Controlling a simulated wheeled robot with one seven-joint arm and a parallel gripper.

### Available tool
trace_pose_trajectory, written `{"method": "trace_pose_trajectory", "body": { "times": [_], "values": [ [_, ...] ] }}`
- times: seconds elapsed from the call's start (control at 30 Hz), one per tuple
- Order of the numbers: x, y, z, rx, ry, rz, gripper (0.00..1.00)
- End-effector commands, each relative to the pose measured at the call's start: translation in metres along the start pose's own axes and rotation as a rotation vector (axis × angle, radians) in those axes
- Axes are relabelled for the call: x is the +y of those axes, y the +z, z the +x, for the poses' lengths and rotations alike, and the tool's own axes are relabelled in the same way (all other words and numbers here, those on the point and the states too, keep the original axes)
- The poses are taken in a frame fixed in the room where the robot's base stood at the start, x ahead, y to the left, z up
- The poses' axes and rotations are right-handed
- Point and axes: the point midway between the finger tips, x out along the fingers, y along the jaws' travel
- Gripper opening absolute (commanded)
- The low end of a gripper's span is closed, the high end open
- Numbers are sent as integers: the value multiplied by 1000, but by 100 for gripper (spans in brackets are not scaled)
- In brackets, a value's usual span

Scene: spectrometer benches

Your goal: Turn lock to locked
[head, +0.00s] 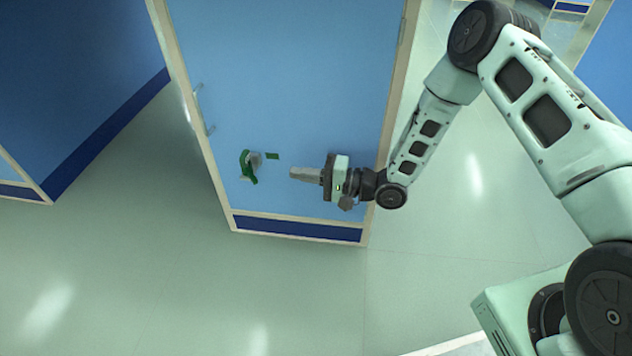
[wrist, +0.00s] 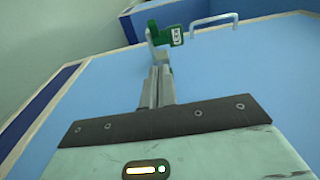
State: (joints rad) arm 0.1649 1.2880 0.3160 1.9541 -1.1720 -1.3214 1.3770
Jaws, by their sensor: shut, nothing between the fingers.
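The lock (head: 248,166) is a green lever with a grey part, mounted on a light blue door panel (head: 290,70). A small green label (head: 272,156) sits just right of it in the head view. In the wrist view the lock (wrist: 153,33) is at the top centre, beyond the fingertips, with the green label (wrist: 177,37) beside it bearing a pale marking too small to read. My gripper (head: 292,173) is shut and empty. It points left toward the lock in the head view, with a gap between. In the wrist view my gripper (wrist: 160,72) appears just below the lock.
A U-shaped handle (head: 203,110) is on the same panel above the lock; it also shows in the wrist view (wrist: 214,21). A darker blue wall (head: 70,90) stands at left. The pale floor (head: 180,290) is clear in front of the panel.

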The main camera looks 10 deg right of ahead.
Motion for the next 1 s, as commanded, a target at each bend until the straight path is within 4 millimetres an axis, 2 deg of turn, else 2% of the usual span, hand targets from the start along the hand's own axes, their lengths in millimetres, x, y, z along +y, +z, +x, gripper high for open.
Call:
{"method": "trace_pose_trajectory", "body": {
  "times": [0.03,0.2,0.4,1.0],
  "values": [
    [5,1,11,-4,-1,-3,0],
    [5,4,43,-4,0,-1,0],
    [3,23,60,-2,0,1,0],
    [0,30,67,0,1,1,0]
  ]
}}
